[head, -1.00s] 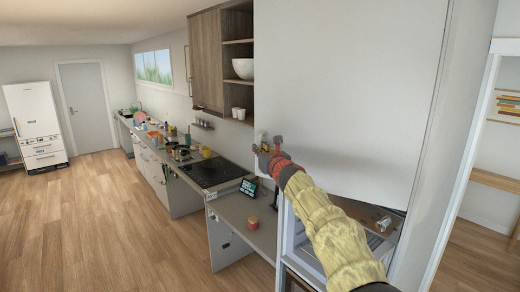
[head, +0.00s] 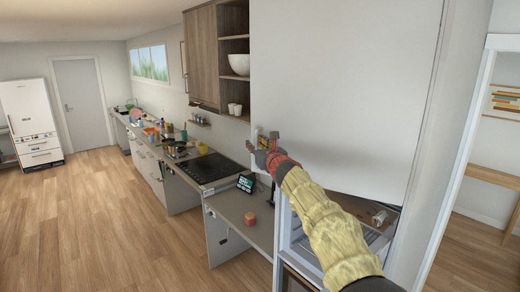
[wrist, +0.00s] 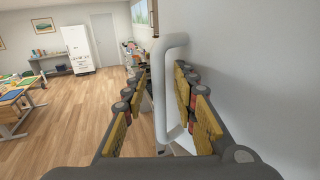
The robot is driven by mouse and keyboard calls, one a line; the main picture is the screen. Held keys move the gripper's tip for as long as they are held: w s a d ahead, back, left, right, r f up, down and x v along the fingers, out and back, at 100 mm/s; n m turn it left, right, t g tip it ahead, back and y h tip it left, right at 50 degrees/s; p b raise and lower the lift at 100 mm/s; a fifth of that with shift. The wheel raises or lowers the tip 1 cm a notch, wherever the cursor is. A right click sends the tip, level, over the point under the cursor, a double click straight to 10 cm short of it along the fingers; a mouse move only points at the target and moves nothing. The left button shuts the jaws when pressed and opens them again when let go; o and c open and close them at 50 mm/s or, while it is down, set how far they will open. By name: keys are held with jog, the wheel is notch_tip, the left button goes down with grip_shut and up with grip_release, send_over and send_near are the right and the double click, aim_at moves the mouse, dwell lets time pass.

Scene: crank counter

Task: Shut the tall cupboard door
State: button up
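The tall cupboard door (head: 345,90) is a large plain white panel in the head view. It also fills the right of the wrist view (wrist: 265,70). Brown and grey interior parts show below its lower edge; I cannot tell how far it stands ajar. My gripper (head: 262,150) is at the door's lower left edge. In the wrist view the white bar handle (wrist: 164,95) stands upright between the fingers of my gripper (wrist: 155,92). The fingers are apart, with a gap on the left and the handle close to the right finger. In the head view my gripper mostly hides the handle.
A counter (head: 235,207) with a small dark screen (head: 246,184) and a red pot (head: 250,219) lies left of the cupboard. A black hob (head: 207,168) is beyond it. The wooden floor (head: 110,225) at the left is clear. A doorway opens at the right.

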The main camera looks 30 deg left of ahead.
jog(key=shift+d, duration=0.1)
jog(key=v, duration=1.1)
jog(key=shift+s+d, duration=0.25)
dwell(0.8)
dwell(0.5)
